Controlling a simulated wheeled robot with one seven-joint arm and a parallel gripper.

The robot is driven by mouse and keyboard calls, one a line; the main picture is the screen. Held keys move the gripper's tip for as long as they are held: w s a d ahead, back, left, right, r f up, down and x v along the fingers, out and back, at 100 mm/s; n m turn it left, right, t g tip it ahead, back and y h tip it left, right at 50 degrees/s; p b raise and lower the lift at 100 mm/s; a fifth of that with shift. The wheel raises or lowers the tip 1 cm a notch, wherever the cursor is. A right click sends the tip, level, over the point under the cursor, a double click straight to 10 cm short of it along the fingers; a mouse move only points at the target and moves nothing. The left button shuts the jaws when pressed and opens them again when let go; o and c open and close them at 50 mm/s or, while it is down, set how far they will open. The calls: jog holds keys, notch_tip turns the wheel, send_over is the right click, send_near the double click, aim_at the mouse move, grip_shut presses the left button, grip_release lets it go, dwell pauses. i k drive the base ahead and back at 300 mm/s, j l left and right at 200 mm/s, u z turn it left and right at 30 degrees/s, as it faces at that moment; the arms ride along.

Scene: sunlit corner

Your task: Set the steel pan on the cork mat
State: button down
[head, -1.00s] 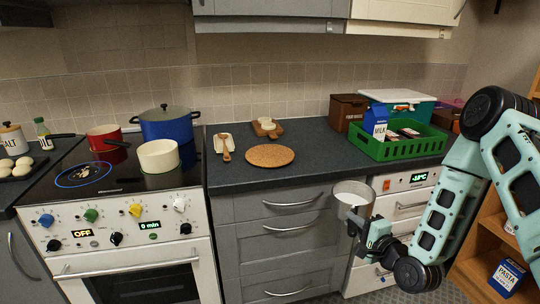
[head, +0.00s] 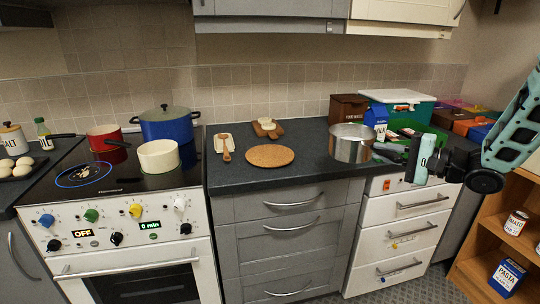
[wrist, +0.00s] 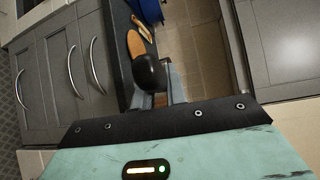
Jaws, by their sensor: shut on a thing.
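The steel pan (head: 352,143) is an open, shiny pot held upright at the right part of the counter, in front of the green crate. My gripper (head: 392,152) is to its right, shut on its handle. In the wrist view, the dark handle (wrist: 150,72) sits between my fingers; the pan's body cannot be made out there. The round cork mat (head: 270,156) lies bare on the counter, left of the pan and apart from it. I cannot tell whether the pan's base touches the counter.
A green crate (head: 416,128) with a milk carton (head: 376,121) stands behind the pan. A wooden board (head: 268,130) and a spoon rest (head: 224,144) lie near the mat. The stove (head: 110,185) with several pots is left. Counter between pan and mat is clear.

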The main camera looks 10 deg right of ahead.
aim_at(275, 163)
jog(key=i+j, duration=0.35)
jog(key=j, duration=0.15)
jog(key=i+j, duration=0.4)
jog(key=j, duration=0.15)
